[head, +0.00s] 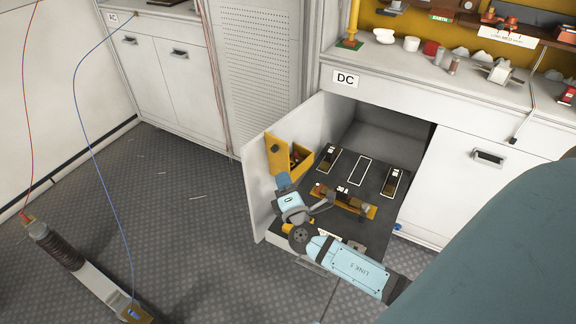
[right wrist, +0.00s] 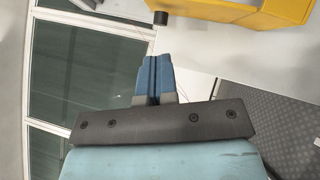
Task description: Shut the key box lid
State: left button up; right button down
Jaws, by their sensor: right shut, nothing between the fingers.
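The yellow key box (head: 303,165) is fixed to the inner face of the open cabinet door (head: 257,200). Its lid (head: 276,156) stands open to the left, with a dark knob on it, and dark and red contents show inside the box. My right gripper (head: 282,181) is just below the lid, its blue fingers pointing up. In the right wrist view the shut, empty fingers (right wrist: 154,75) point toward the dark knob (right wrist: 161,18), apart from it. Yellow parts of the key box (right wrist: 285,10) fill the top right there. My left gripper is not in view.
The open DC cabinet holds a dark panel (head: 343,197) with a brass-ended fuse (head: 345,202) and white-outlined spots. A counter (head: 400,62) with small items runs above. A large coil-like part (head: 57,248) lies on the floor at left.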

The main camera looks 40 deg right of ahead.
jog(key=x, duration=0.7)
jog(key=shift+r, duration=0.1)
